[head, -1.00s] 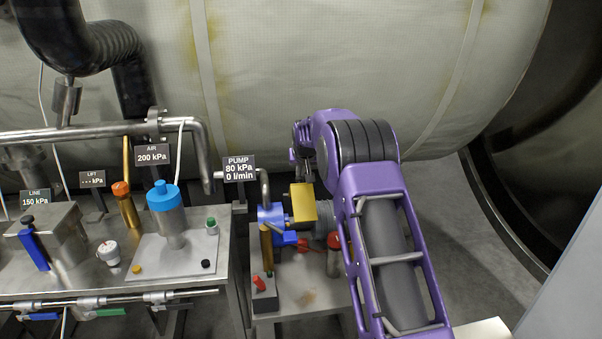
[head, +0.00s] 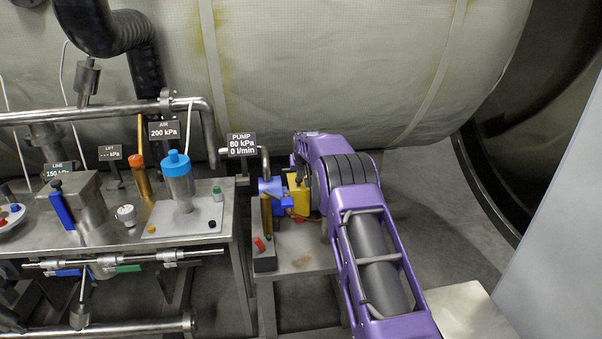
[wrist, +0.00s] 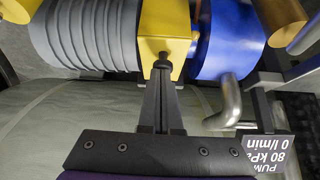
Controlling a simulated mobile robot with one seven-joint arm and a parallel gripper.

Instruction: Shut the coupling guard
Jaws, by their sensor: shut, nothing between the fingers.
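The yellow coupling guard (head: 299,197) sits between the blue pump body (head: 270,188) and the motor, which my arm mostly hides in the head view. In the wrist view the guard (wrist: 163,25) fills the gap between the grey ribbed motor (wrist: 85,35) and the blue pump (wrist: 228,40). A dark round knob (wrist: 162,61) shows at the guard's near edge. My gripper (wrist: 160,75) is shut and empty, its fingertips at this knob; I cannot tell if they touch. Whether the guard is fully seated cannot be told.
The PUMP sign (head: 242,145) and a bent metal pipe (wrist: 228,105) stand close to the gripper. A bench (head: 190,240) with valves and a blue-topped cylinder (head: 178,165) is at left. Open floor lies at right (head: 440,200).

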